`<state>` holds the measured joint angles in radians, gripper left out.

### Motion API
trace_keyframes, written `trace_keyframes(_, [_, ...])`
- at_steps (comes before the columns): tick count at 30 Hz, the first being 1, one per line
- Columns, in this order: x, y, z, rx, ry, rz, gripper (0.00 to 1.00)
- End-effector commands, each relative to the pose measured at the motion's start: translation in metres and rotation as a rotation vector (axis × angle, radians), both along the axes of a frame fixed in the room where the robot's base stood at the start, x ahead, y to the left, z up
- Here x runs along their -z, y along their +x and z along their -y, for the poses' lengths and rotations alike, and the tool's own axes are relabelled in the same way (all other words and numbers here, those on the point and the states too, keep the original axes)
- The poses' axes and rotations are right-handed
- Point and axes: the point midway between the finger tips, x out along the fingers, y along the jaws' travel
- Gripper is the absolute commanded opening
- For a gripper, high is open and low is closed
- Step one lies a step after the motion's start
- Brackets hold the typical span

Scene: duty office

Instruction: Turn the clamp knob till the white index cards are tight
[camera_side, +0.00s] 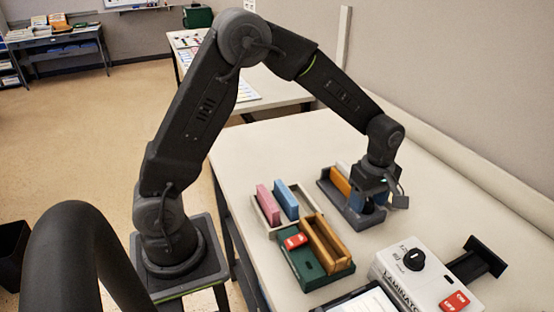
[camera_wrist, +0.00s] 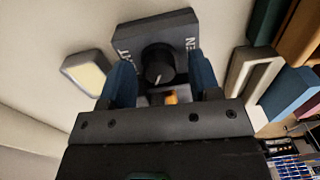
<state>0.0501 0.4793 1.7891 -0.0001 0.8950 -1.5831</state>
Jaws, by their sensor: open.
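The dark grey clamp (camera_side: 328,186) stands on the table in the side view, with an orange block (camera_side: 340,181) in it. A small white edge (camera_side: 343,168) behind the block looks like the index cards, mostly hidden. In the wrist view the black round clamp knob (camera_wrist: 158,64) has a pale pointer line and sits on the grey clamp face (camera_wrist: 150,28), between partly hidden lettering. My gripper (camera_wrist: 161,80) is open, with one blue finger on each side of the knob. I cannot tell whether they touch it. In the side view my gripper (camera_side: 372,203) is low over the clamp's near end.
Left of the clamp is a pale tray (camera_side: 268,224) with pink and blue blocks. A white laminator (camera_side: 415,280) with a black dial stands at the front right. Table between clamp and laminator is clear.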

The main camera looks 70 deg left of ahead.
Motion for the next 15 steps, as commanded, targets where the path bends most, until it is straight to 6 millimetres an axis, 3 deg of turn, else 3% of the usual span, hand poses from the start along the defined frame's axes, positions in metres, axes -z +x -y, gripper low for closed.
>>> trace_keyframes(5, [0.0,0.0,0.0,-0.224,-0.001,0.001,0.57])
trace_keyframes(15, [-0.067,0.002,0.0,-0.228,-0.001,0.006,0.57])
